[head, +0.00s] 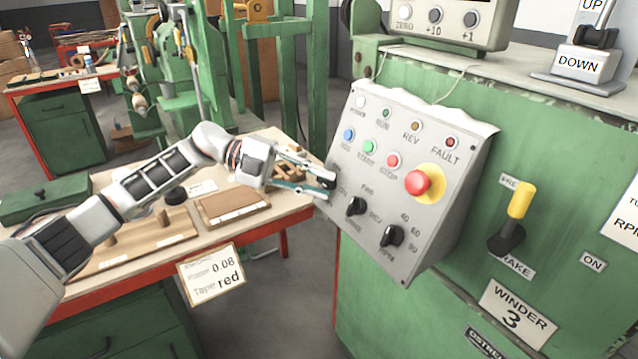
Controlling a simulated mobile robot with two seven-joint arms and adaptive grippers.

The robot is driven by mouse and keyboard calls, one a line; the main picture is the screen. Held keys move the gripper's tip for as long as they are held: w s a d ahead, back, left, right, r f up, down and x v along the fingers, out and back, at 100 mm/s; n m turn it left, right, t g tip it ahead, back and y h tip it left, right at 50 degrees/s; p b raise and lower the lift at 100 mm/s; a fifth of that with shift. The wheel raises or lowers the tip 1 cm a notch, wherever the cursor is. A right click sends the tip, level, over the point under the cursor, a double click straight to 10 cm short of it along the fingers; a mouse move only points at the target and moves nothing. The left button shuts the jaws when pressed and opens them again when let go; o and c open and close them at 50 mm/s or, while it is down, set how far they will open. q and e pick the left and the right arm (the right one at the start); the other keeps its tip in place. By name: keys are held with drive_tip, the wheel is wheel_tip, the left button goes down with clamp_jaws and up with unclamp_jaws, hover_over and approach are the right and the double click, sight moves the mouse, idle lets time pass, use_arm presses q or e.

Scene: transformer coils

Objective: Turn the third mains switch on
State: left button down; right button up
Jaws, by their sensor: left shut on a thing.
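The control panel (375,190) of the green machine labelled "WINDER 3" (513,316) faces me. My left gripper (326,182) reaches in from the left, its fingers at the panel's left edge. They are shut on a small dark rotary switch, which they mostly hide. A partly covered label, seemingly ending in "N", is just right of the fingers. I cannot read which way the switch is turned. My right gripper is not in view.
Two black knobs (356,206) and (391,236) sit right of and below the fingers. A red mushroom button (417,182) and coloured buttons are above them. A yellow-handled brake lever (519,201) is at right. A wooden workbench (290,210) lies under my left arm.

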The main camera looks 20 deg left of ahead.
use_arm(q)
drive_tip(key=shift+f+m, duration=0.1)
drive_tip(key=shift+m, duration=0.2)
drive_tip(key=c, duration=2.2)
unclamp_jaws()
drive_tip(key=shift+a, duration=0.1)
drive_tip(key=shift+a+r, duration=0.2)
drive_tip(key=shift+a, duration=0.15)
drive_tip(key=v, duration=1.1)
drive_tip(key=shift+r, duration=0.2)
